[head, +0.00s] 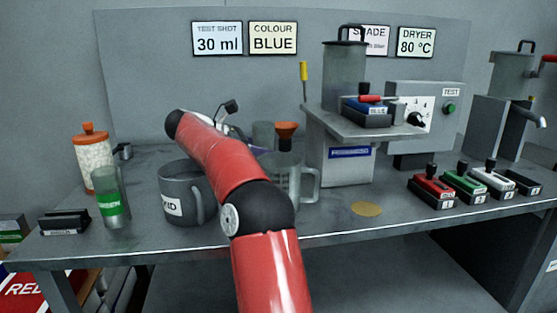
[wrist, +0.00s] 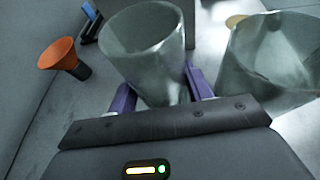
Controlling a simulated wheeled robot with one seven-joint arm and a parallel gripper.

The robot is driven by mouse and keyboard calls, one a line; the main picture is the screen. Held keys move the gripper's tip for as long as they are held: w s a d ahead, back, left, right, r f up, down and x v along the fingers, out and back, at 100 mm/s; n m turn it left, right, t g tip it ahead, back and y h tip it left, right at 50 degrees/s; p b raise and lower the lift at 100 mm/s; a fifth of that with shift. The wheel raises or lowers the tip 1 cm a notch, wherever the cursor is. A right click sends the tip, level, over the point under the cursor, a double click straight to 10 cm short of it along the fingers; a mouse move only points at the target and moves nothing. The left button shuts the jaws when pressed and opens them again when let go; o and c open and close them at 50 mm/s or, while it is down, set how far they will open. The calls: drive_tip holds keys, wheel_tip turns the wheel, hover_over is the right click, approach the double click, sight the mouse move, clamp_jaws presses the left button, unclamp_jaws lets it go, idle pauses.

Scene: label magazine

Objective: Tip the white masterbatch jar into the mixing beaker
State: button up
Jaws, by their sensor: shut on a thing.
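My gripper (wrist: 160,90) has its purple fingers shut on a clear, tapered cup (wrist: 145,40). The cup's wide mouth shows in the wrist view; I see no white contents or label on it. In the head view, the cup (head: 263,134) shows behind my red arm, which hides most of the gripper. A clear beaker with a handle (head: 308,183) stands on the bench, partly behind my arm. A larger clear vessel (wrist: 265,65), apparently this beaker, is just right of the held cup in the wrist view.
A grey mug (head: 180,190), green-labelled cup (head: 110,200) and orange-lidded jar of white pellets (head: 93,160) are on the left. A grey machine (head: 345,165) stands right of the beaker. Coloured blocks (head: 433,190) sit far right.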

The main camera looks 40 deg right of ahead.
sight(264, 133)
drive_tip(key=shift+s+a+r+m+t+h, duration=0.25)
drive_tip(key=shift+s+r+m+t, duration=0.2)
drive_tip(key=shift+m, duration=0.35)
drive_tip(key=shift+s+m+t+h+b, duration=0.1)
drive_tip(key=shift+m+t+h+b, duration=0.2)
drive_tip(key=shift+b, duration=0.15)
drive_tip(key=shift+s+a+r+m+t+h+b, duration=0.15)
drive_tip(key=shift+s+r+m+t, duration=0.25)
drive_tip(key=shift+r, duration=0.45)
drive_tip(key=shift+s+a+r+m+t+h+b, duration=0.15)
drive_tip(key=shift+r+m, duration=0.3)
drive_tip(key=shift+r, duration=0.4)
drive_tip(key=shift+s+a+r+m+t+h+b, duration=0.1)
drive_tip(key=shift+s+r+m+t+h, duration=0.25)
drive_tip(key=shift+r, duration=0.5)
drive_tip(key=shift+f+m+b, duration=0.3)
drive_tip(key=shift+f+b, duration=0.05)
drive_tip(key=shift+b, duration=0.05)
drive_tip(key=shift+w+d+f+m+t+h+b, duration=0.1)
drive_tip(key=shift+m+t+h+b, duration=0.1)
drive_tip(key=shift+m+b, duration=0.25)
drive_tip(key=shift+w+f+m+t+h+b, duration=0.15)
drive_tip(key=shift+m+b, duration=0.2)
drive_tip(key=shift+m, duration=0.2)
drive_tip(key=shift+r+m+t+h+b, duration=0.5)
drive_tip(key=shift+r+m+b, duration=0.75)
drive_tip(key=shift+b, duration=2.05)
